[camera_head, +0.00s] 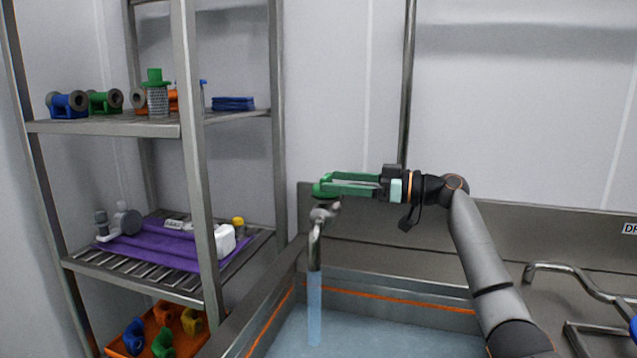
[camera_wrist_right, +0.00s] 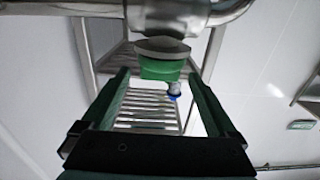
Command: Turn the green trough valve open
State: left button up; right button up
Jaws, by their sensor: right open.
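The green trough valve (camera_head: 318,189) is a knob on top of the metal tap (camera_head: 316,238) at the trough's back left. My right gripper (camera_head: 330,183) reaches in from the right, level, with its green fingers at the knob. In the right wrist view the green valve (camera_wrist_right: 163,68) shows between and just beyond the tips of my open right gripper (camera_wrist_right: 158,80). I cannot tell whether either finger touches it. A blue stream of water (camera_head: 314,305) runs from the spout into the trough. My left gripper is not in view.
The metal trough (camera_head: 400,284) holds pale blue water. A metal rack (camera_head: 190,160) stands left, with coloured fittings on top, a purple mat (camera_head: 165,252) lower down and an orange tray (camera_head: 120,348) at the bottom. A bent metal pipe (camera_head: 560,270) is at right.

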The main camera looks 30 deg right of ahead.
jog(key=v, duration=0.6)
jog(key=shift+s+d, duration=0.1)
dwell(0.3)
